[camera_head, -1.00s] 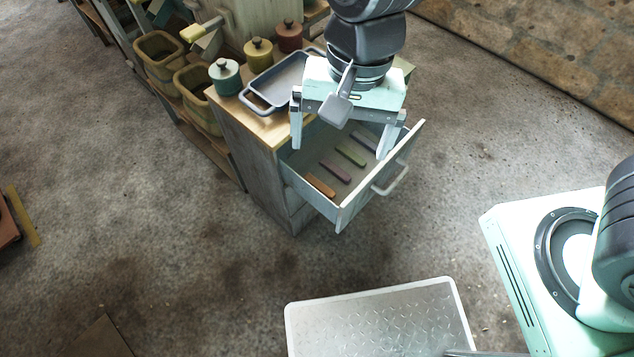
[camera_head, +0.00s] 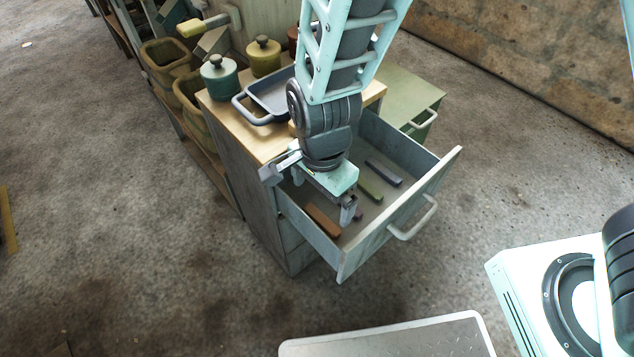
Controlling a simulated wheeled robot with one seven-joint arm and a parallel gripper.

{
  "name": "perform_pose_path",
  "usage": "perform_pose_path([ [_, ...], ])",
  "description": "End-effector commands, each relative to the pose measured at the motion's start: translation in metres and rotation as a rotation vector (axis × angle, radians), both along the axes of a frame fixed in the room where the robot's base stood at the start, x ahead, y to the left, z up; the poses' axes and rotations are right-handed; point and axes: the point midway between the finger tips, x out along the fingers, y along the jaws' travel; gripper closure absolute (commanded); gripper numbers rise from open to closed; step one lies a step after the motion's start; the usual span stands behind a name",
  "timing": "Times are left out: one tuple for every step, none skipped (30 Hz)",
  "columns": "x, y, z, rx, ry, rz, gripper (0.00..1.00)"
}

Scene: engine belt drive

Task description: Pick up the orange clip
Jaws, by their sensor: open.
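The orange clip (camera_head: 322,220) is a small flat bar. It lies on the floor of the open drawer (camera_head: 405,222), near the drawer's left front side. My gripper (camera_head: 322,198) is open and empty, with its fingers pointing down into the drawer. It is just behind and above the orange clip in the picture. One finger is to the left and the other is to the right, close to the clip's right end. I cannot tell how high the fingertips are above the clip.
A green clip (camera_head: 369,190) and a dark purple clip (camera_head: 384,172) lie farther right in the drawer. A mauve clip (camera_head: 358,214) is mostly hidden behind the gripper. A grey tray (camera_head: 262,104) and lidded pots (camera_head: 219,76) stand on the cabinet top (camera_head: 240,125).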

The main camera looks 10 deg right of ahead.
Motion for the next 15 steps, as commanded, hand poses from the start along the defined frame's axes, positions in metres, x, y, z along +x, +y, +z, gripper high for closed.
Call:
perform_pose_path([
  [0.000,-0.001,-0.015,-0.002,0.001,-0.002,0.00],
  [0.000,-0.001,-0.020,-0.001,0.000,-0.001,0.00],
  [0.000,0.000,-0.024,-0.001,0.001,0.001,0.00],
  [0.000,0.000,-0.027,-0.001,0.001,0.001,0.00],
  [0.000,0.000,-0.030,-0.001,0.001,0.001,0.00],
  [0.000,0.000,-0.032,-0.001,0.001,0.001,0.00],
  [0.000,0.000,-0.033,0.000,0.000,0.001,0.00],
  [0.000,0.000,-0.034,0.000,0.000,0.001,0.00],
  [0.000,0.000,-0.035,0.000,0.000,0.000,0.00],
  [0.001,0.000,-0.036,0.000,0.000,0.000,0.00],
  [0.001,0.000,-0.038,0.000,0.000,0.000,0.00],
  [0.001,-0.001,-0.041,0.000,0.000,0.000,0.00],
  [0.001,-0.001,-0.043,0.000,0.000,0.000,0.00],
  [0.002,-0.001,-0.047,0.000,0.000,0.000,0.00],
  [0.002,-0.001,-0.052,0.000,0.000,0.000,0.00],
])
